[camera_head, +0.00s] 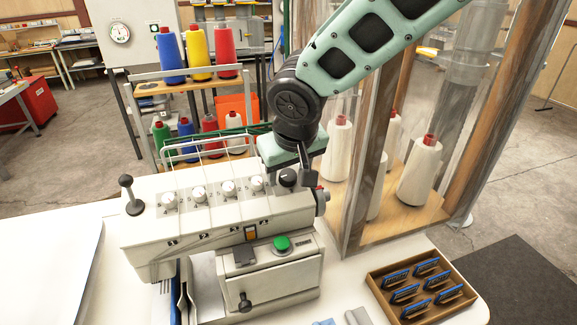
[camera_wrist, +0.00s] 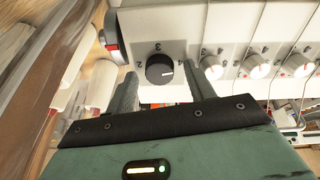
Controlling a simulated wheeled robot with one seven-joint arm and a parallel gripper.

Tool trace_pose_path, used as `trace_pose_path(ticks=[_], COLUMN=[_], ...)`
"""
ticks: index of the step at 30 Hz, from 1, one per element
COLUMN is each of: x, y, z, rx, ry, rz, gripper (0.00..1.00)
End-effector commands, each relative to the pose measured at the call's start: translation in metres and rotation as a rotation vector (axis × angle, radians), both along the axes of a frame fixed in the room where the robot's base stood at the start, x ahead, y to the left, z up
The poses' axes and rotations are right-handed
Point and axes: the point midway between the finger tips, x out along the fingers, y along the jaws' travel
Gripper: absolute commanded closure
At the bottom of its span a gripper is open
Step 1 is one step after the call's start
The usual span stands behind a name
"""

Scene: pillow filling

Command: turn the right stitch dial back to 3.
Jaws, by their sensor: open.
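The right stitch dial (camera_wrist: 160,69) is a round black knob on the sewing machine's pale panel in the wrist view. The numbers 2, 3 and 4 are printed around it, with 3 above it. Its white mark points to the right, on the side of the 4. My gripper (camera_wrist: 160,76) is open, with one finger on either side of the dial. I cannot tell whether the fingers touch it. In the head view my gripper (camera_head: 303,172) is at the right end of the machine (camera_head: 215,222), where the dark dial (camera_head: 287,178) is partly hidden.
Several white dials, such as this one (camera_head: 228,188), line the machine to the left. A black-knobbed lever (camera_head: 128,192) stands at its left end. A clear-walled case (camera_head: 345,215) with white thread cones is close on the right. A brown tray (camera_head: 385,306) lies in front.

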Motion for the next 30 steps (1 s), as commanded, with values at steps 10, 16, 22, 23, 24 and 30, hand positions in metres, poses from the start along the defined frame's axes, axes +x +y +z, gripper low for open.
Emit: trace_pose_path(ticks=[10,16,22,23,24,30], x=[0.0011,0.0011,0.0011,0.001,0.001,0.0011], y=[0.0002,0.0003,0.0002,0.0001,0.0002,0.0], z=[-0.0034,-0.0032,-0.0031,-0.0031,-0.0033,-0.0034], rx=[0.0,0.0,-0.003,-0.005,-0.008,-0.036], ry=[0.0,0.0,0.0,-0.002,-0.002,-0.011], rz=[-0.001,0.0,0.01,0.014,0.022,0.105], gripper=[0.49,0.91,0.91,0.91,0.91,0.91])
